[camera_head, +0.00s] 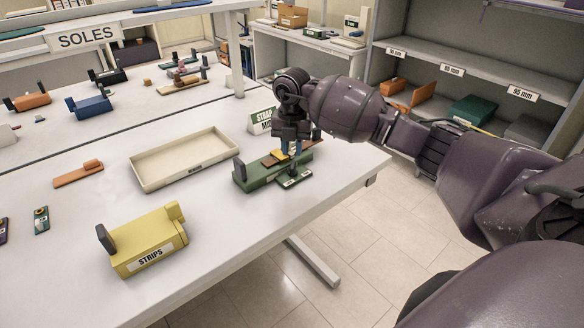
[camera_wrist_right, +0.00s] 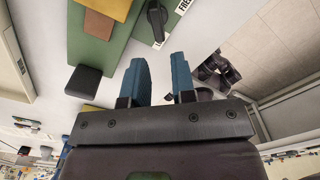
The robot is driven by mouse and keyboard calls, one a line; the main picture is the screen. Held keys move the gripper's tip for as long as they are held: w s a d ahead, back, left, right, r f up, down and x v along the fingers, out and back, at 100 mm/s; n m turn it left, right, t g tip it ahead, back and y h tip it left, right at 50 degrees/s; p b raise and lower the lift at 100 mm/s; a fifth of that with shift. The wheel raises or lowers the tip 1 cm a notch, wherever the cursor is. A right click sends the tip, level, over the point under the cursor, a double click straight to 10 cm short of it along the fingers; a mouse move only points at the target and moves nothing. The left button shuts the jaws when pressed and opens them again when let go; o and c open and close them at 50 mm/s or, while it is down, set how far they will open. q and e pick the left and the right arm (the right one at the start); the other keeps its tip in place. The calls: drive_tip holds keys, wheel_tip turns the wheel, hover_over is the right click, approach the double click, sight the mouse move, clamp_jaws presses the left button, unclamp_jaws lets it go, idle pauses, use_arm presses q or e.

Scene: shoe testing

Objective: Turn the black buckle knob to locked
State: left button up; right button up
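The black buckle knob (camera_wrist_right: 156,18) has a rounded head and a narrow tail, and lies ahead of my right gripper's fingertips in the wrist view. A partly cut-off label beside it seems to start with "FRE". In the head view the small dark green plate (camera_head: 296,180) lies in front of the green fixture (camera_head: 253,181); the knob there is hard to make out under my gripper. My right gripper (camera_head: 292,150) points down above the plate. Its blue fingers (camera_wrist_right: 162,72) are apart with nothing between them, and the knob is clear of them. My left gripper is out of view.
The yellow STRIPS fixture (camera_head: 148,243) stands at the table's front. An empty cream tray (camera_head: 141,178) lies left of the green fixture. A STRAP sign (camera_head: 262,122) stands behind. The table edge is close on the right. White tabletop between tray and yellow fixture is clear.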

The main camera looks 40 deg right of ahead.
sight(292, 168)
wheel_tip(292, 168, down, 7)
drive_tip(key=shift+r, duration=0.1)
idle(0.4)
clamp_jaws()
